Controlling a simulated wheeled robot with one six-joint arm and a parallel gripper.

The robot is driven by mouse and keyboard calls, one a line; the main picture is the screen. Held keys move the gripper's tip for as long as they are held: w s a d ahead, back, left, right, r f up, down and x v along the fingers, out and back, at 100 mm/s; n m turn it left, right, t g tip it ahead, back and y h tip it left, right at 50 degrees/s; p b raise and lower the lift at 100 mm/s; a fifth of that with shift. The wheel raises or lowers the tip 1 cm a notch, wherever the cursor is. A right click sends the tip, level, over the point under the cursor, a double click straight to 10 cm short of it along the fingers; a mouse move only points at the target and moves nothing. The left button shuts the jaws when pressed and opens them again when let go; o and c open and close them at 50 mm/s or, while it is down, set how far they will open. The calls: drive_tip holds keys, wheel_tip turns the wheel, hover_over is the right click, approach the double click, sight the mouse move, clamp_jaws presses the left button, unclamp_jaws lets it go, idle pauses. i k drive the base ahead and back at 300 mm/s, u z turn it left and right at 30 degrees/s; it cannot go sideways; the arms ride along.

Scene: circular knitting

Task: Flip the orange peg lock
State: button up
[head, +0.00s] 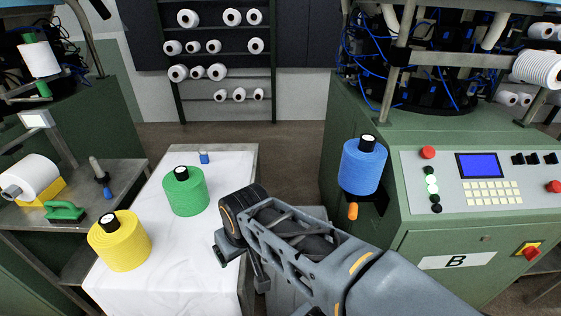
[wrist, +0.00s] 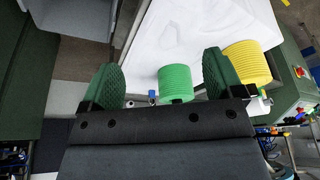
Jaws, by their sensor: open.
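The orange peg lock (head: 352,211) is a small orange piece just under the blue yarn cone (head: 363,166), on the left side of the green machine marked B (head: 420,240). My gripper (head: 240,262) is at the table's right edge, left of and apart from the orange lock. In the wrist view my gripper (wrist: 160,82) is open, with its two green pads spread wide and nothing held. The green yarn cone (wrist: 175,82) shows between the pads but stands on the table beyond them. The orange lock does not show in the wrist view.
The white-topped table (head: 225,165) carries the green cone (head: 186,192), a yellow cone (head: 120,241) and a small blue item (head: 204,157). A side bench (head: 125,175) stands at left. Bare floor (head: 285,145) lies between table and machine. A rack of white cones (head: 215,50) is behind.

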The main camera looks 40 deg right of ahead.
sight(353, 207)
drive_tip(key=k, duration=0.95)
drive_tip(key=u, duration=1.05)
drive_tip(key=i, duration=0.75)
drive_tip(key=z, duration=2.75)
drive_tip(key=i, duration=0.5)
drive_tip(key=z, duration=0.1)
